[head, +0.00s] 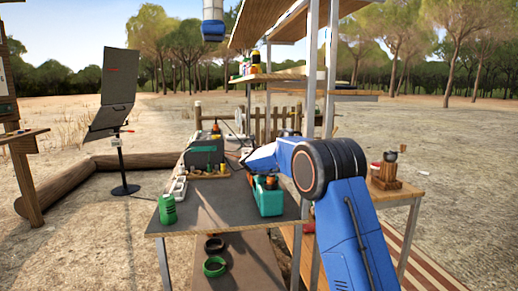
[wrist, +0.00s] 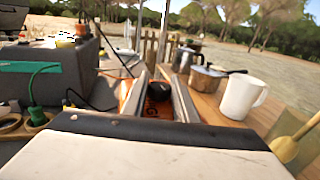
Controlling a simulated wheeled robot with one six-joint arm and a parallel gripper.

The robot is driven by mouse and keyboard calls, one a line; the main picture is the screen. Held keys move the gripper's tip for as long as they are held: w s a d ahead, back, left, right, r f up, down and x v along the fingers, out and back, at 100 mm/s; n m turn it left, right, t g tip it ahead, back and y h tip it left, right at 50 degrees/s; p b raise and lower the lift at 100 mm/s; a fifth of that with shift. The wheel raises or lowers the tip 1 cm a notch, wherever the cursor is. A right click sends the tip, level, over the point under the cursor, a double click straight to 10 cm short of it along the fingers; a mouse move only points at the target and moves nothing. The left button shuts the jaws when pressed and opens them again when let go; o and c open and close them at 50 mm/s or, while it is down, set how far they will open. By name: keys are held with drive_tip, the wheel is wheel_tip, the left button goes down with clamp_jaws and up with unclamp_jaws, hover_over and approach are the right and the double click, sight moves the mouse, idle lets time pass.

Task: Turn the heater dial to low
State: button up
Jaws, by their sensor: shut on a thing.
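The heater appears in the wrist view as an orange body (wrist: 126,91) with partly hidden dark lettering. Its black round dial (wrist: 159,91) sits between the two long grey fingers of my gripper (wrist: 160,80). My gripper is shut on the dial, with one finger on each side. The dial's marks and setting cannot be read. In the head view my blue arm reaches over the bench from the right and hides the heater, the dial and the fingertips.
A white mug (wrist: 243,97), a pan (wrist: 207,78) and a dark pot (wrist: 186,58) stand right of the heater. A grey box (head: 205,151) and a teal caddy (head: 270,200) are on the bench. A green can (head: 167,209) stands near its front edge. Shelf posts rise behind my arm.

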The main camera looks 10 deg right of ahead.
drive_tip(key=o, duration=1)
drive_tip(key=v, duration=1.7)
drive_tip(key=shift+s, duration=0.2)
